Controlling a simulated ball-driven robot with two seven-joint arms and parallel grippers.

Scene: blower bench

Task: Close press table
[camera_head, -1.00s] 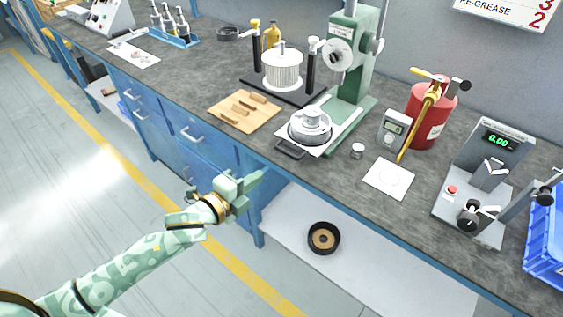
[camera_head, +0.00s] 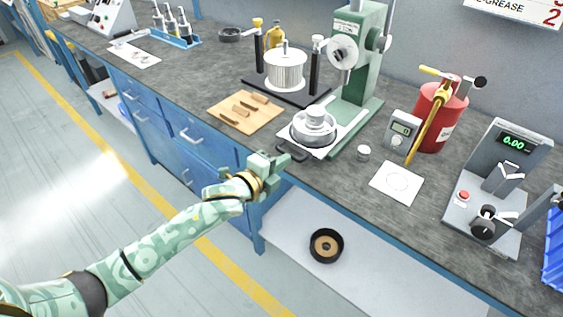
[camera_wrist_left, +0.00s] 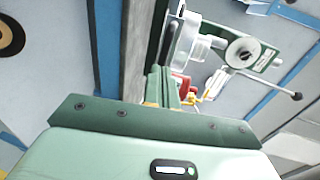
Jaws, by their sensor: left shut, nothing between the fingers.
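The green arbor press (camera_head: 362,62) stands on the bench, with its round handwheel hub on the column. Its white sliding table (camera_head: 322,150) sticks out toward the bench's front edge, with a dark handle (camera_head: 291,152) on its front. A silver round part (camera_head: 315,124) sits on the table. My left gripper (camera_head: 276,160) is shut and empty, just in front of and slightly below the handle; I cannot tell if it touches. In the left wrist view the press (camera_wrist_left: 245,52) lies beyond my fingers (camera_wrist_left: 164,86). My right gripper is out of view.
A wooden board (camera_head: 246,112) with small parts lies left of the press. A small white cap (camera_head: 364,153), a grey meter (camera_head: 402,130), a white sheet (camera_head: 397,183) and a red canister (camera_head: 440,118) stand right. A black ring (camera_head: 326,246) lies on the lower shelf.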

